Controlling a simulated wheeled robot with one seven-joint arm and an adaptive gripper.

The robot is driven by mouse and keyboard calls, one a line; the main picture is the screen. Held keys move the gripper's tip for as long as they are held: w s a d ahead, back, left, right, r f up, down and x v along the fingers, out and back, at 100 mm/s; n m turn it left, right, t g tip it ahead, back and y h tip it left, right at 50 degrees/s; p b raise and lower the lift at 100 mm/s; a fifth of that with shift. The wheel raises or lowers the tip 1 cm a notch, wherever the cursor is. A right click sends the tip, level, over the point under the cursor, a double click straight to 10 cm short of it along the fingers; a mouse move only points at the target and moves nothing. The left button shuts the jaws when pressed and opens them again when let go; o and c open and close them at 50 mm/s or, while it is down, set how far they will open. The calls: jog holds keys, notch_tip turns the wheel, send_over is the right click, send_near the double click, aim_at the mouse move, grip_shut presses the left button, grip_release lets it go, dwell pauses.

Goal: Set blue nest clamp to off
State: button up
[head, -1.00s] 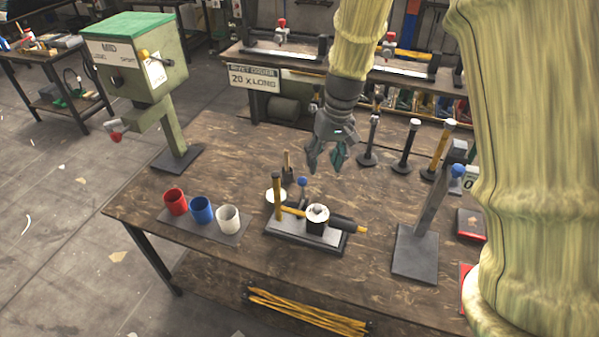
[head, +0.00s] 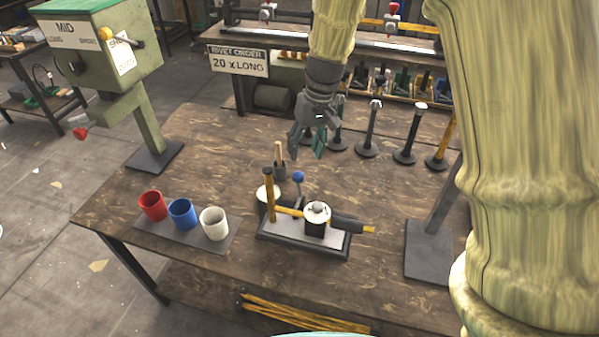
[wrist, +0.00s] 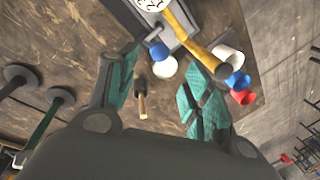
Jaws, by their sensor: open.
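The nest fixture (head: 280,239) is a dark base with a light top plate in the middle of the bench. It bears a white-topped cylinder (head: 317,213), a yellow post and a yellow bar. A blue ball knob (head: 298,177) on a thin lever stands upright at its back edge. The blue knob also shows in the wrist view (wrist: 157,51), beyond and between my fingertips. My gripper (head: 306,148) is open and empty, above and behind the knob and apart from it. In the wrist view its teal finger pads (wrist: 160,85) are spread wide.
Red, blue and white cups (head: 182,213) stand at left. A green press (head: 140,110) stands back left, several dark posts (head: 405,145) back right. My arm covers the right side.

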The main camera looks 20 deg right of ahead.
aim_at(299, 173)
jog(key=shift+w+a+f+p, duration=0.1)
jog(key=shift+a+f+p, duration=0.25)
jog(key=shift+f, duration=1.2)
jog(key=shift+s+a+f+p, duration=0.15)
jog(key=shift+f+p, duration=0.25)
jog(key=shift+f, duration=1.15)
jog(key=shift+w+a+f+p, duration=0.15)
jog(key=shift+a+f+p, duration=0.25)
jog(key=shift+f, duration=1.15)
grip_shut()
